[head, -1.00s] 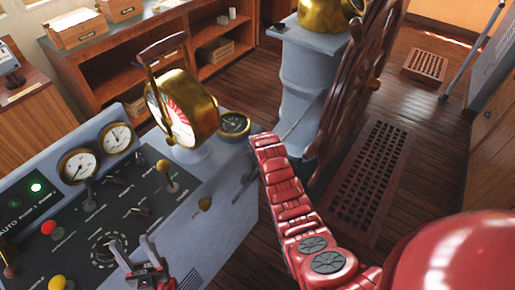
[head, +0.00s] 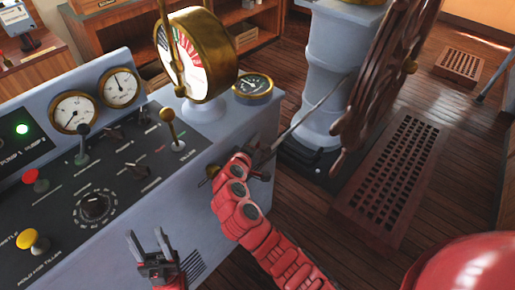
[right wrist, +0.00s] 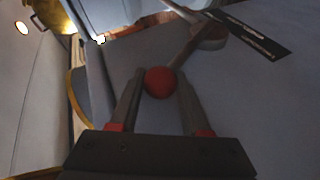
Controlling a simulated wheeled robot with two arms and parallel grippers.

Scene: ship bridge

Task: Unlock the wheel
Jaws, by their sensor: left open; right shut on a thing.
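The ship's wheel (head: 378,85) is large, brown and spoked, and stands beside a grey pedestal (head: 325,70) in the head view. My right gripper (head: 262,152) is at the right side face of the grey console. In the right wrist view its fingers are shut on a red ball knob (right wrist: 160,82). A lever rod (right wrist: 186,50) runs from the knob to a rounded pivot (right wrist: 208,36), beside a dark label plate (right wrist: 250,33). My left gripper (head: 150,245) is open and empty in front of the console. The knob is hidden in the head view.
The console (head: 225,130) carries gauges, levers, a red knob (head: 35,178), a yellow knob (head: 32,240) and a brass telegraph (head: 195,55). A floor grating (head: 390,170) lies by the wheel. Wooden shelves (head: 240,35) stand behind.

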